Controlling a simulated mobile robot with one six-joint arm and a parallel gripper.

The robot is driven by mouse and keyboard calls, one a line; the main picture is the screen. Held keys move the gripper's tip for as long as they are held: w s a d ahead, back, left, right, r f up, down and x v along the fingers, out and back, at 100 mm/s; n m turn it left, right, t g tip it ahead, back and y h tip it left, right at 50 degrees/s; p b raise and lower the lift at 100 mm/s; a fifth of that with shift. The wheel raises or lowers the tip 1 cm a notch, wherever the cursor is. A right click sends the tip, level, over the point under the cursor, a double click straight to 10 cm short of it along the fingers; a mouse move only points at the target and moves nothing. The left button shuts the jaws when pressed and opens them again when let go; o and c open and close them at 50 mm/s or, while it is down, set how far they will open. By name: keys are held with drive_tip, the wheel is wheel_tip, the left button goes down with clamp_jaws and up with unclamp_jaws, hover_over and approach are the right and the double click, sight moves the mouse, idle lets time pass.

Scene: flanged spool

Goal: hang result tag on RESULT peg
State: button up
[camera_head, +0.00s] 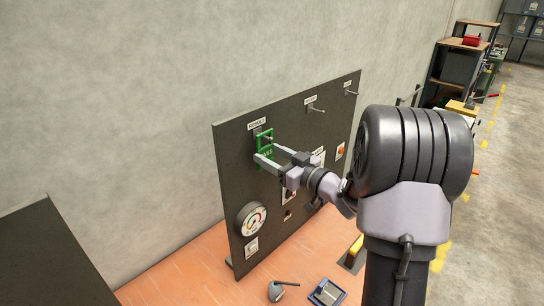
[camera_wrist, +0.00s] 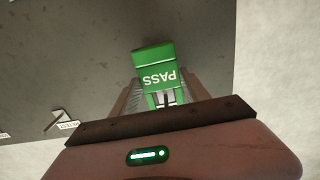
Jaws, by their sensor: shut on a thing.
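The green result tag (camera_head: 265,140) is at the upper left of the dark panel, just below the RESULT label (camera_head: 257,124). My gripper (camera_head: 266,153) is shut on the tag at the panel's face. In the wrist view the tag (camera_wrist: 156,72) reads PASS, upside down, between the fingers. The RESULT peg is mostly hidden behind the tag in the head view, and I cannot tell whether the tag is around it. In the wrist view a labelled peg (camera_wrist: 62,118) shows at the lower left.
The dark panel (camera_head: 228,165) stands on an orange bench (camera_head: 175,284). Two other labelled pegs, a middle one (camera_head: 318,108) and a right one (camera_head: 351,92), stick out to the right.

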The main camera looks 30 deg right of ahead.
drive_tip(key=o, duration=1.4)
